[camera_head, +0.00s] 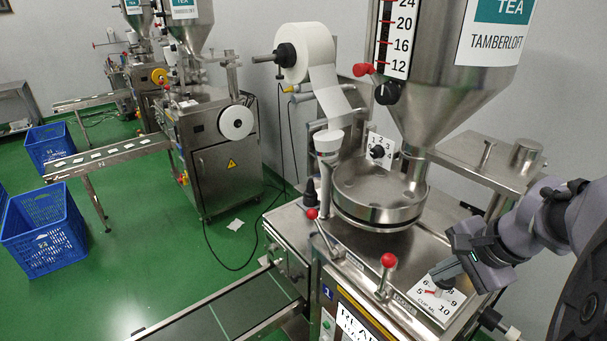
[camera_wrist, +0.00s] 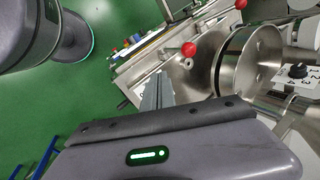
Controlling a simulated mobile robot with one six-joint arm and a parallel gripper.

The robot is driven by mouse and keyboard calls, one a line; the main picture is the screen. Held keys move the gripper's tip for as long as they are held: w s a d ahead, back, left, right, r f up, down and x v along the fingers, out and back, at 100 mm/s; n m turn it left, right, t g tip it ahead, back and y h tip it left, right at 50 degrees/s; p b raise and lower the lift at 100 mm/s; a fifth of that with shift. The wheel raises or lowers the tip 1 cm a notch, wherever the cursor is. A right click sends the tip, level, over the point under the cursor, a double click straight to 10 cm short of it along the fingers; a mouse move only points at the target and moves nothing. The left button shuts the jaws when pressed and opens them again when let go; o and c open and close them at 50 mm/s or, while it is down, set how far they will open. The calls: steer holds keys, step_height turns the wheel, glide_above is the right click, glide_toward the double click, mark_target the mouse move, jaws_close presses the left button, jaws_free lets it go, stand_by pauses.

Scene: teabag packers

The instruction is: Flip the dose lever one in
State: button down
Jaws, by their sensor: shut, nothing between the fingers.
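A white plate (camera_head: 447,304) marked with numbers from 5 to 10 and "CUP ML" lies on the near right of the steel machine top. A small red-marked pointer (camera_head: 432,292) shows on it, partly hidden by my gripper. I cannot tell for sure which part is dose lever one. My gripper (camera_head: 440,283) is shut and empty, its fingertips just over or at this plate; contact cannot be told. In the wrist view the shut fingers (camera_wrist: 155,88) reach toward the machine's edge. A red-ball lever (camera_head: 388,262) stands left of the plate, upright; its ball also shows in the wrist view (camera_wrist: 188,48).
A second red-ball lever (camera_head: 312,214) leans farther left. The round steel turntable (camera_head: 375,190) and hopper (camera_head: 425,85) stand behind the plate. A numbered dial (camera_head: 380,152) is at the back. A conveyor (camera_head: 215,315) runs at the lower left.

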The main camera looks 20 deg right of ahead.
mark_target(387, 257)
steer(key=w+a+f+b, duration=0.1)
steer(key=w+f+b, duration=0.1)
steer(key=w+f, duration=0.6)
steer(key=shift+a, duration=0.2)
steer(key=shift+w+a, duration=0.1)
steer(key=shift+w, duration=0.1)
steer(key=w+g+p, duration=0.1)
steer(key=p, duration=0.2)
steer(key=w+a+r+g+p, duration=0.1)
steer(key=p, duration=0.2)
steer(key=w+h+p, duration=0.1)
steer(key=p, duration=0.2)
steer(key=shift+w+a+r+g+p, duration=0.15)
steer(key=shift+w+r+g+p, duration=0.15)
steer(key=shift+g, duration=0.1)
steer(key=w+a+f+g+h+p, duration=0.1)
steer(key=w+a+f+g+p, duration=0.1)
steer(key=w, duration=0.6)
step_height(387, 257, down, 2)
steer(key=shift+w+a+f+g+p, duration=0.1)
steer(key=shift+w+a+g+p, duration=0.15)
steer(key=shift+a+g+p, duration=0.25)
